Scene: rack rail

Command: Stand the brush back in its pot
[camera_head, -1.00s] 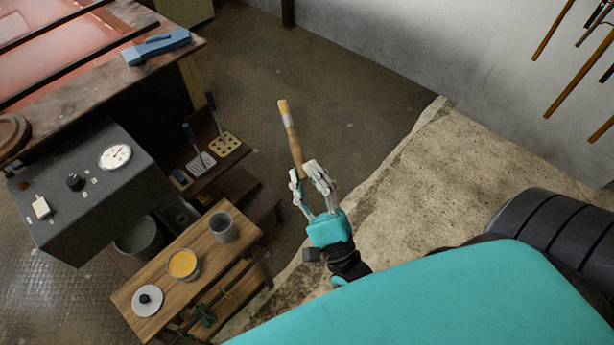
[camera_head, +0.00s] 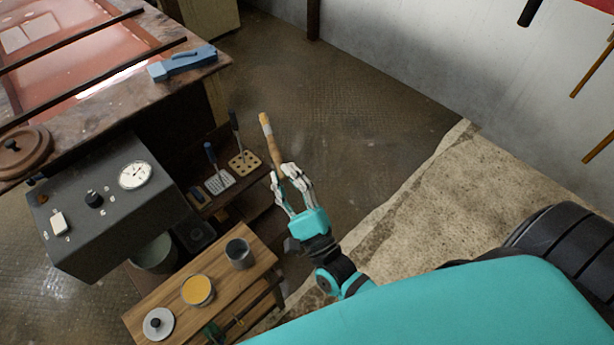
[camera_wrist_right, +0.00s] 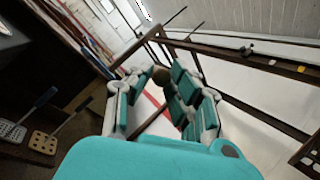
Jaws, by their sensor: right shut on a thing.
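The brush (camera_head: 269,140), with a brown handle and a yellowish tip, is held in my right gripper (camera_head: 284,178) in the head view. The tip points up and away from the gripper. The gripper is shut on the handle. In the wrist view the right gripper's fingers (camera_wrist_right: 165,100) are close together, and the brush is mostly hidden. A small grey pot (camera_head: 239,253), open at the top, stands on the wooden stand, lower left of the gripper and apart from the brush. My left gripper is not in view.
On the wooden stand (camera_head: 222,279) are a yellow-filled cup (camera_head: 198,290) and a white lid (camera_head: 158,324) with a dark knob. A grey box with a dial (camera_head: 135,175) is at left. Slotted tools (camera_head: 218,181) and a blue tool (camera_head: 183,62) lie beyond. Floor right of the gripper is clear.

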